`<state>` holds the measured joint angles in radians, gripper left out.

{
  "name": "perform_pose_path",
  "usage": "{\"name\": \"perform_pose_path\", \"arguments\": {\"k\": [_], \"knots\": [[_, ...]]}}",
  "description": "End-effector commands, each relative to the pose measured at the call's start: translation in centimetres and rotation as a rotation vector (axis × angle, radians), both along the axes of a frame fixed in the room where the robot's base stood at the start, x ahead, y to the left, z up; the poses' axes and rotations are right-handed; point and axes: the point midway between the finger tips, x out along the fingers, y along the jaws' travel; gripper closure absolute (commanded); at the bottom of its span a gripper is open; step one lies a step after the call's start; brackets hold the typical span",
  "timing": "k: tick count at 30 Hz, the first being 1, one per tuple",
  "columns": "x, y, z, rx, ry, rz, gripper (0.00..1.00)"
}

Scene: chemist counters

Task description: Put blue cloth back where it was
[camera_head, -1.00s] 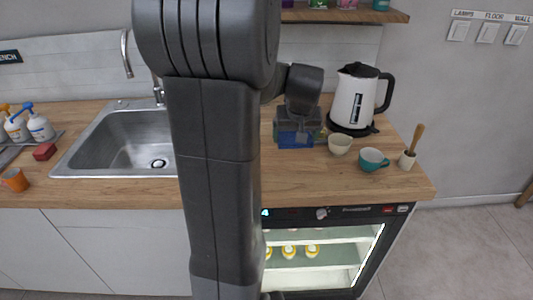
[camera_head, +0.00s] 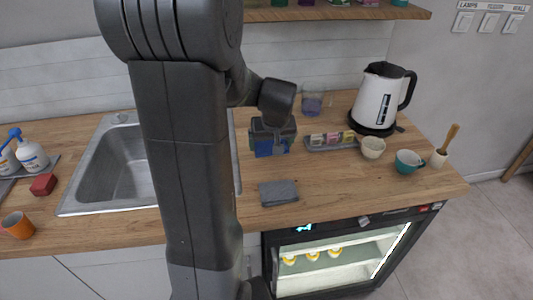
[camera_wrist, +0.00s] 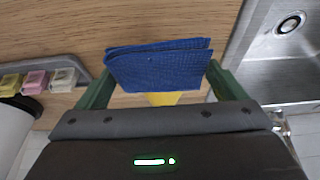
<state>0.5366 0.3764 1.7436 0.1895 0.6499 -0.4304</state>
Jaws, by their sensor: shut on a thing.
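The blue cloth (camera_wrist: 158,65) is folded and held between the green fingers of my gripper (camera_wrist: 155,88) in the wrist view. In the head view my gripper (camera_head: 271,139) is over the wooden counter, right of the sink, with the blue cloth (camera_head: 270,148) at its front. Whether the cloth touches the counter cannot be told. A folded grey cloth (camera_head: 278,192) lies on the counter nearer the front edge. A small yellow patch shows just below the blue cloth in the wrist view; what it is cannot be told.
The sink (camera_head: 115,175) is left, partly hidden by my arm. Bare counter surrounds the grey cloth.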

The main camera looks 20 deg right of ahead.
Motion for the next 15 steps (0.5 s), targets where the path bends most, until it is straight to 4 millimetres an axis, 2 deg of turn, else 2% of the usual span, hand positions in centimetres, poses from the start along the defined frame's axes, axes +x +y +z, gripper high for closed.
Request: {"name": "perform_pose_path", "arguments": {"k": [9, 15], "knots": [[0.0, 0.0, -3.9, 0.003, 0.003, 0.001, 0.34], [0.0, 0.0, -4.7, 0.001, -0.001, 0.000, 0.34]]}}
